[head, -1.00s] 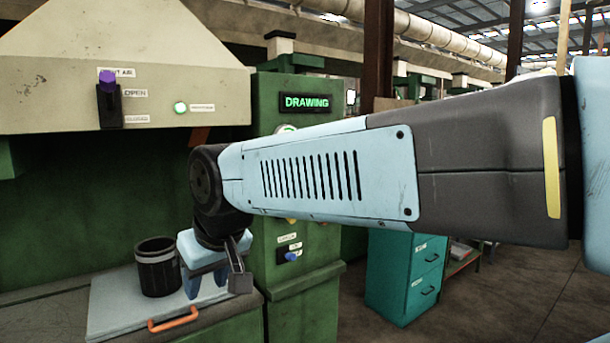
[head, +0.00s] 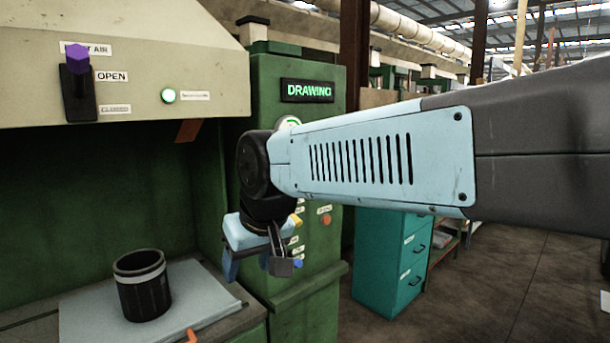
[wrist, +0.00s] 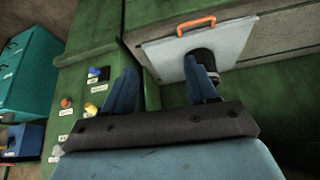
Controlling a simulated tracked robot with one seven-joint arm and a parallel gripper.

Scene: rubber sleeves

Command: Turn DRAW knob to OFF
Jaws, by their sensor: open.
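The green control cabinet (head: 305,170) carries a lit DRAWING sign (head: 307,91). On its front are a yellow knob (head: 297,220), a blue knob (head: 298,263) and a red button (head: 326,219). The wrist view shows the yellow knob (wrist: 91,108), the blue knob (wrist: 95,71) and the red button (wrist: 66,102) left of my fingers. Their labels are too small to read, so I cannot tell which is DRAW. My gripper (head: 256,266) is open and empty, pointing down in front of the cabinet. It also shows in the wrist view (wrist: 161,85). My arm hides part of the panel.
A black cup (head: 142,290) stands on a grey lid (head: 200,308) with an orange handle (wrist: 196,25), left of my gripper. A purple-knobbed lever (head: 77,60) marked OPEN is on the hood. A teal drawer cabinet (head: 388,268) stands right.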

